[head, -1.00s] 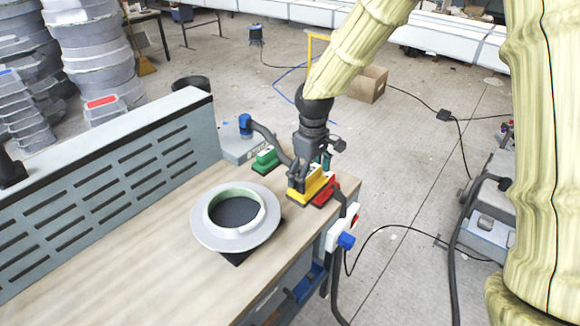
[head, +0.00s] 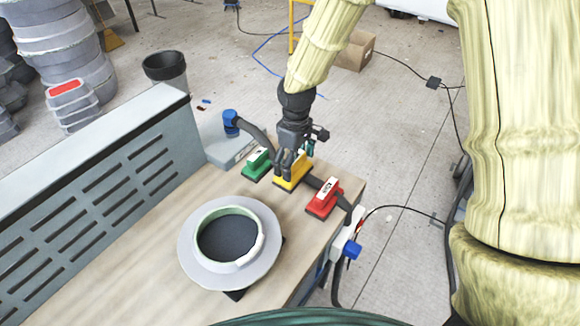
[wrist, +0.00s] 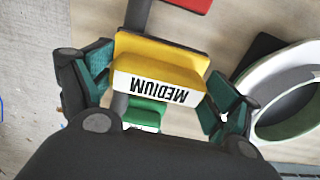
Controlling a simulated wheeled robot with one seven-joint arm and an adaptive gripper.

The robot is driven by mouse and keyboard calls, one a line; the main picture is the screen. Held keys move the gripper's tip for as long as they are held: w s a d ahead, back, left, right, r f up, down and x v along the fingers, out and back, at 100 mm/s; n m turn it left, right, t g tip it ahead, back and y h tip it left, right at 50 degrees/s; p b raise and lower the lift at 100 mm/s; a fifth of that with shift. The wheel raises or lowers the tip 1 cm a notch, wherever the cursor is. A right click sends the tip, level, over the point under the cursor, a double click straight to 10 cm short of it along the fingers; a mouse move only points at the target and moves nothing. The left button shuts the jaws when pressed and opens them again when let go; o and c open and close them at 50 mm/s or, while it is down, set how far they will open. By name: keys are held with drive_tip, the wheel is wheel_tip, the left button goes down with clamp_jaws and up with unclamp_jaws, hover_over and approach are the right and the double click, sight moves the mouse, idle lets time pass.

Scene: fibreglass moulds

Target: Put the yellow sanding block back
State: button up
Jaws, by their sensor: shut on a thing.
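The yellow sanding block (head: 292,172) is between my gripper's fingers near the far right end of the workbench, between a green block (head: 258,164) and a red block (head: 324,198). In the wrist view the yellow block (wrist: 160,65) shows a white label reading MEDIUM. My gripper (head: 286,166) is shut on it, with a teal finger pad at each side in the wrist view (wrist: 160,88). Whether the block's underside touches the bench cannot be told. The green block (wrist: 145,113) and part of the red block (wrist: 190,4) also show in the wrist view.
A round grey mould (head: 188,250) with a pale green inner ring lies on the wooden bench (head: 110,285), left of the blocks. A slotted grey panel (head: 90,200) edges the bench. Bare bench lies between mould and blocks.

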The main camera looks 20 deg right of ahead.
sight(293, 171)
drive_tip(key=shift+s, duration=0.25)
drive_tip(key=w+f, duration=0.1)
drive_tip(key=w+f+p, duration=0.1)
drive_tip(key=f, duration=0.1)
drive_tip(key=w+f, duration=0.1)
drive_tip(key=f, duration=0.1)
drive_tip(key=shift+w+a+f, duration=0.1)
drive_tip(key=shift+w, duration=0.1)
drive_tip(key=shift+s+f, duration=0.2)
drive_tip(key=shift+s, duration=0.35)
drive_tip(key=shift+s+r, duration=0.35)
drive_tip(key=shift+s, duration=0.1)
drive_tip(key=shift+w+f, duration=0.2)
drive_tip(key=shift+f, duration=0.05)
drive_tip(key=o, duration=0.8)
drive_tip(key=shift+w+f, duration=0.35)
drive_tip(key=shift+w, duration=0.15)
drive_tip(key=shift+s+r, duration=0.3)
drive_tip(key=shift+s, duration=0.1)
drive_tip(key=shift+w, duration=0.25)
drive_tip(key=shift+r, duration=0.2)
wheel_tip(293, 171, up, 12)
drive_tip(key=b, duration=0.3)
drive_tip(key=shift+f, duration=0.2)
